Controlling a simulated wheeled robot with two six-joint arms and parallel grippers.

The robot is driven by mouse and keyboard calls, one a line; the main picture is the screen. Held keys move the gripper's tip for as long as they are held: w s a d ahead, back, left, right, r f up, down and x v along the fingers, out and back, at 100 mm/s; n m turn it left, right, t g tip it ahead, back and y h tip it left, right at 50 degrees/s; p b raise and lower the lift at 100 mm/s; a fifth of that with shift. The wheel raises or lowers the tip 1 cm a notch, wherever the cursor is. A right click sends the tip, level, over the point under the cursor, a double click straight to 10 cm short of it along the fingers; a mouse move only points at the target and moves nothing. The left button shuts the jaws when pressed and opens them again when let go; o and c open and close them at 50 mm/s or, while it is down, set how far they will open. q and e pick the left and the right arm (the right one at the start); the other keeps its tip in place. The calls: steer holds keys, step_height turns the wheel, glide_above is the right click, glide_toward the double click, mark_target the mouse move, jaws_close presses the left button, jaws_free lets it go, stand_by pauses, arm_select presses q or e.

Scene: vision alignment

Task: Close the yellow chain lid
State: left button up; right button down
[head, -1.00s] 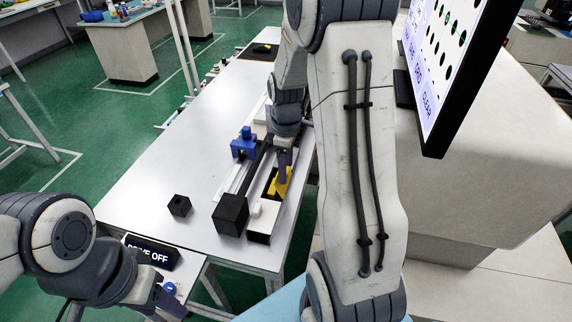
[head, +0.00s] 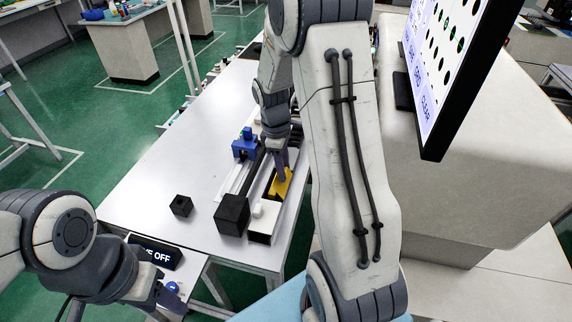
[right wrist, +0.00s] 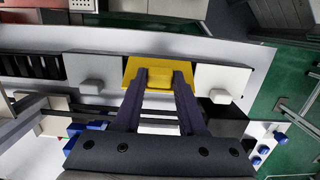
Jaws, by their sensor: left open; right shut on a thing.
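The yellow chain lid (head: 281,184) is a flat plate with a raised grip, on the long narrow unit along the table's right side. In the right wrist view the lid (right wrist: 132,72) sits between two pale blocks with knobs. My right gripper (head: 282,168) is shut on the lid's raised grip; its fingers (right wrist: 159,80) reach it from either side. The grip is partly hidden by the fingers. My left gripper (head: 172,298) is open at the lower left, far from the lid, beside a small blue knob.
A white block (head: 262,222) and a black block (head: 231,213) stand at the unit's near end. A small black cube (head: 181,206) and a blue fixture (head: 245,146) are to its left. The screen (head: 465,75) stands at right. The table's left side is clear.

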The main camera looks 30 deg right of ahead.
steer(key=shift+w+a+f+g+h+p, duration=0.1)
steer(key=shift+w+a+g+h+p, duration=0.55)
steer(key=shift+g+h+p, duration=0.2)
steer(key=shift+w+a+f+g+h, duration=0.35)
steer(key=shift+g+h, duration=0.2)
steer(key=shift+g, duration=0.2)
steer(key=shift+w+a+f+g+h, duration=0.3)
steer(key=shift+w+f+g+h, duration=0.1)
steer(key=shift+f+g+h, duration=0.15)
steer(key=shift+w+a+f+g+h+b, duration=0.25)
steer(key=shift+f+g+h, duration=0.1)
steer(key=shift+g+h, duration=0.15)
steer(key=shift+w+a+f+g+h+b, duration=0.1)
steer(key=shift+w+f+g+h+b, duration=0.1)
steer(key=shift+f+g+h, duration=0.25)
steer(key=shift+w+a+f+g+h+b, duration=0.2)
steer(key=shift+f+g+h+b, duration=0.2)
steer(key=shift+g+b, duration=0.3)
steer(key=shift+w+a+f+g+h+b, duration=0.15)
steer(key=shift+f+g+h+b, duration=0.1)
steer(key=shift+g+h+b, duration=0.65)
steer(key=shift+r, duration=0.1)
steer(key=shift+c, duration=2.4)
jaws_free()
